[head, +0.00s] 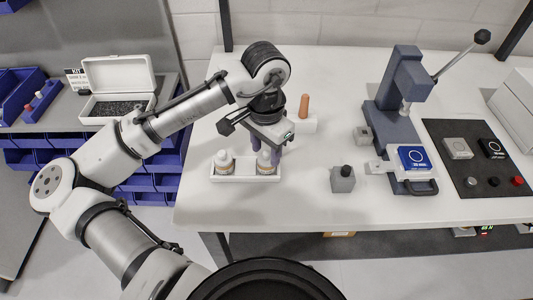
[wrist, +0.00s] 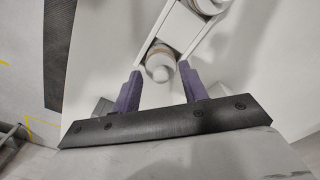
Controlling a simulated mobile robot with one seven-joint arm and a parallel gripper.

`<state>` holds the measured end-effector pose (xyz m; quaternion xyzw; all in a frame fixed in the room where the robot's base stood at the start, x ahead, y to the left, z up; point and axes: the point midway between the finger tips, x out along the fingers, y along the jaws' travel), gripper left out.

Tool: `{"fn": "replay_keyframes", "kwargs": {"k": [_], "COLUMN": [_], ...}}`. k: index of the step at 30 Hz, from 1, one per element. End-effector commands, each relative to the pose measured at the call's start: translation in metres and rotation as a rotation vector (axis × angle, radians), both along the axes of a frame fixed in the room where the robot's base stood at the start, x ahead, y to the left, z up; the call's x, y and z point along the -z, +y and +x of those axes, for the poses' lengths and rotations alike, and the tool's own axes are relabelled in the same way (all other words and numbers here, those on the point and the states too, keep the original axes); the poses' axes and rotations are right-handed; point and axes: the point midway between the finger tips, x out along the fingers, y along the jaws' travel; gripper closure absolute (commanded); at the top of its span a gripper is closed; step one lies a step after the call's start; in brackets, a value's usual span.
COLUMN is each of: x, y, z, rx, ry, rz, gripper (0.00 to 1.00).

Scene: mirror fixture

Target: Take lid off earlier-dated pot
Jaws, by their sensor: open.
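Two small pots stand in a white tray (head: 245,178) on the white table. The left pot (head: 223,162) has a white lid with a knob and a brownish body. The right pot (head: 265,160) looks alike and is partly hidden under my gripper (head: 268,148). My gripper is open, pointing down above the right pot. In the wrist view, the purple fingers of my gripper (wrist: 158,88) stand apart, with the near pot's white knobbed lid (wrist: 160,68) between and just beyond their tips. The other pot (wrist: 210,5) is at the top edge. I cannot read any dates on the pots.
Behind the gripper is a white block with an orange-brown peg (head: 304,106). To the right are a grey block with a black knob (head: 343,178), a lever press (head: 402,90) and a dark panel (head: 480,155). An open white box (head: 118,88) stands at left. The table's front middle is clear.

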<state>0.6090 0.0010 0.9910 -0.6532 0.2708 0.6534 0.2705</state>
Motion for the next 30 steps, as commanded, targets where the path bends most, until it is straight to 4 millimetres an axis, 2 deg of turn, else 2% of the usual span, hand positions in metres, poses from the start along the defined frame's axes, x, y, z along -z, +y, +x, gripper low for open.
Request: {"fn": "replay_keyframes", "kwargs": {"k": [7, 17, 30], "x": [0.002, 0.0017, -0.0019], "y": [0.0, 0.0, 0.0001], "z": [-0.0001, 0.0, 0.0005], "rx": [0.0, 0.0, 0.0], "ry": [0.0, 0.0, -0.001], "rz": [0.0, 0.0, 0.0], "gripper": [0.57, 1.0, 1.0]}}
